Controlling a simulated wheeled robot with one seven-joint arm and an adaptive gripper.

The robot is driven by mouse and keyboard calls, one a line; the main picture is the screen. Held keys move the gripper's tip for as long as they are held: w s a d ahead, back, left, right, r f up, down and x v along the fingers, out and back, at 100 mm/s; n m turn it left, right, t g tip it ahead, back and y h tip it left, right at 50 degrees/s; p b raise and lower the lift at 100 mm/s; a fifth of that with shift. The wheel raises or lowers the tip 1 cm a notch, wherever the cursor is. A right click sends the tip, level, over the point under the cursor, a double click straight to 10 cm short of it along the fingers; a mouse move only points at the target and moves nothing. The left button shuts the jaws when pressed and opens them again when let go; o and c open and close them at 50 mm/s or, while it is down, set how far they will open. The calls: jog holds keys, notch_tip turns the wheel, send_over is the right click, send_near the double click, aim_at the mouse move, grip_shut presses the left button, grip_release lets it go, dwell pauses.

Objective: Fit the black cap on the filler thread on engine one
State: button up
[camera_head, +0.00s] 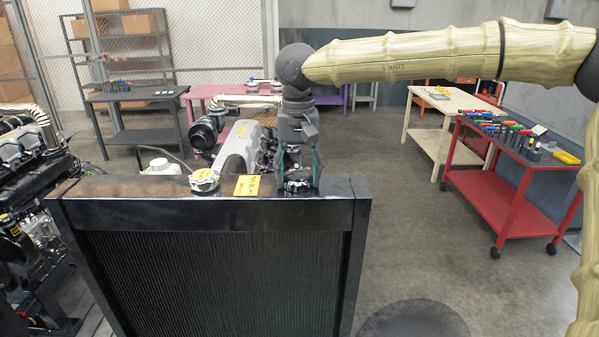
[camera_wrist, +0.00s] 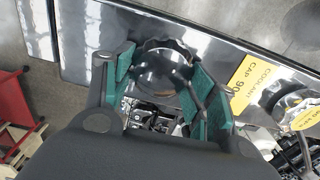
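A dark, shiny round cap (camera_wrist: 166,66) with a scalloped rim is between the fingers of my gripper (camera_wrist: 160,75) in the wrist view. In the head view my gripper (camera_head: 300,178) points down over the right end of the radiator's top (camera_head: 130,187). Its green-padded fingers stand on either side of the cap (camera_head: 298,186), close to its rim. I cannot tell whether the pads press on it, or whether it touches the radiator top. The filler thread cannot be made out. An engine (camera_head: 245,145) stands behind the radiator.
A silver cap with a yellow label (camera_head: 204,179) and a yellow coolant label (camera_head: 247,186) are left of my gripper on the radiator top. Another engine (camera_head: 25,175) is at far left. A red tool cart (camera_head: 500,190) stands right. Floor right of the radiator is clear.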

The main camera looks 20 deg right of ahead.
aim_at(298, 172)
jog(key=shift+w+f, duration=0.1)
jog(key=c, duration=0.6)
jog(key=shift+r, duration=2.55)
